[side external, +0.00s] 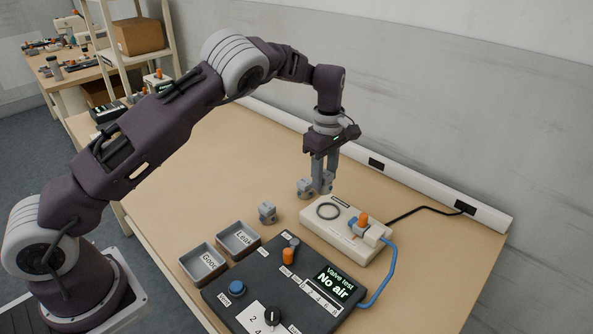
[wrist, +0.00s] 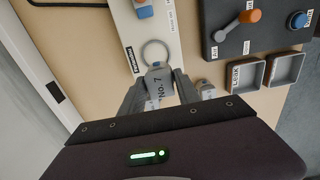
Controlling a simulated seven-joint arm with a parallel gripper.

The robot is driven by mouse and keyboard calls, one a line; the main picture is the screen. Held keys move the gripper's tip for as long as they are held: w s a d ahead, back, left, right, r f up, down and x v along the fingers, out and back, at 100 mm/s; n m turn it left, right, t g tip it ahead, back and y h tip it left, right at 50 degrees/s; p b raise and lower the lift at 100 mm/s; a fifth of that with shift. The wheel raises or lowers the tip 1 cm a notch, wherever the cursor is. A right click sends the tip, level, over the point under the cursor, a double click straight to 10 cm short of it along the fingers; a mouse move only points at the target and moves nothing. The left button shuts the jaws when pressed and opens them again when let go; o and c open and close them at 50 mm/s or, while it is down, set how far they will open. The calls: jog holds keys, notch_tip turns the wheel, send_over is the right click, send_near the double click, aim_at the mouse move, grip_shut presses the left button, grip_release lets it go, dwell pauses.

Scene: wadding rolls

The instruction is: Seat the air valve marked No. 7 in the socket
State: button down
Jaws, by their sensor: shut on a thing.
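My gripper (side external: 323,184) is shut on a grey air valve (wrist: 160,87). Its label, reading No. 7, faces the camera in the wrist view, turned in the picture. In the side view the gripper holds it just behind the left end of the white fixture (side external: 318,229). The fixture's top has a round ring (side external: 328,211), which looks like the socket; it also shows in the wrist view (wrist: 155,52). The valve overlaps the ring's near edge in the wrist view. From these views I cannot tell its height above the table.
Other grey valves stand on the table, one beside my gripper (side external: 304,188) and one nearer the trays (side external: 267,212). An orange-topped clamp (side external: 364,220) with a blue hose sits on the fixture. Two trays (side external: 205,265) and a black test panel (side external: 262,292) reading "No air" lie in front.

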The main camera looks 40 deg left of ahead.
aim_at(330, 192)
jog(key=shift+w+d+r, duration=0.1)
jog(key=shift+w+d, duration=0.1)
jog(key=shift+d, duration=0.6)
jog(key=shift+d+f, duration=0.15)
jog(key=shift+f, duration=2.2)
jog(key=shift+f, duration=0.1)
jog(key=shift+f, duration=0.4)
jog(key=shift+f, duration=0.15)
jog(key=shift+f, duration=0.25)
